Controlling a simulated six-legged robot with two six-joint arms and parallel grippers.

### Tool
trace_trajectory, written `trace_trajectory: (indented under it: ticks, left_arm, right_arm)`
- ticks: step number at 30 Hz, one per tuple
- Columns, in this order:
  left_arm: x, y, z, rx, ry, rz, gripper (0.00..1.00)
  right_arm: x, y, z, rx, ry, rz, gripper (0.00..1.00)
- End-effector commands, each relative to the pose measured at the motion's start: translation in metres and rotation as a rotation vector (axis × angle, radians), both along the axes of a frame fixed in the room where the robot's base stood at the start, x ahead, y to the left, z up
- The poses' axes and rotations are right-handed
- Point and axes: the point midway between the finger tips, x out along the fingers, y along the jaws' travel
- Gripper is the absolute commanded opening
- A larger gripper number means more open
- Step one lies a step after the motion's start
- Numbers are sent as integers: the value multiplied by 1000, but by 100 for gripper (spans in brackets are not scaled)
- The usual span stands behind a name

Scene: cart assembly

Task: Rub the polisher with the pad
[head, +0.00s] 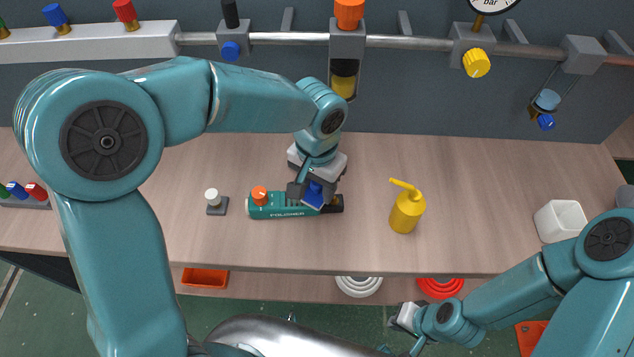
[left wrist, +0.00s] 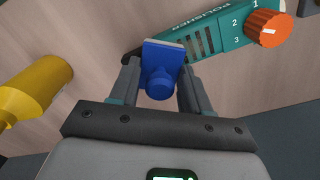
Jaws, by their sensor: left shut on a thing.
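The polisher (head: 284,212) is a teal tool with an orange knob and a black end, lying on the wooden bench. It also shows in the left wrist view (left wrist: 228,36), with its vent slots and numbered dial. My left gripper (head: 308,192) is over the polisher's right half, shut on the blue pad (head: 314,194). The pad shows between the fingers in the left wrist view (left wrist: 161,68), overlapping the polisher by its slots. I cannot tell whether they touch. My right gripper (head: 418,344) is low in front of the bench, away from the polisher; its fingers are too small to read.
A yellow bottle (head: 407,212) stands right of the polisher. A small white-topped button (head: 213,200) stands to its left. A white cup (head: 561,221) is at the right. A pipe with valves (head: 410,42) runs along the back wall. Bench between bottle and cup is clear.

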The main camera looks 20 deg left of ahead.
Motion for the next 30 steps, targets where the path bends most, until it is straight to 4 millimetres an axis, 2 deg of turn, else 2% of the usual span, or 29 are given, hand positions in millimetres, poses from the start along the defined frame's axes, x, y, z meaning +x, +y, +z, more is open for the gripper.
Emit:
trace_trajectory:
  ticks: [13, 24, 30]
  left_arm:
    - [-1, 2, -6, 0, 0, 1, 23]
    - [-12, 31, -4, 0, -1, 2, 23]
    - [-15, 37, -4, 0, 0, 0, 23]
  right_arm:
    - [0, 0, -5, 0, 0, 0, 0]
    - [0, 0, -9, 0, 0, 0, 0]
    - [0, 0, -10, 0, 0, 0, 0]
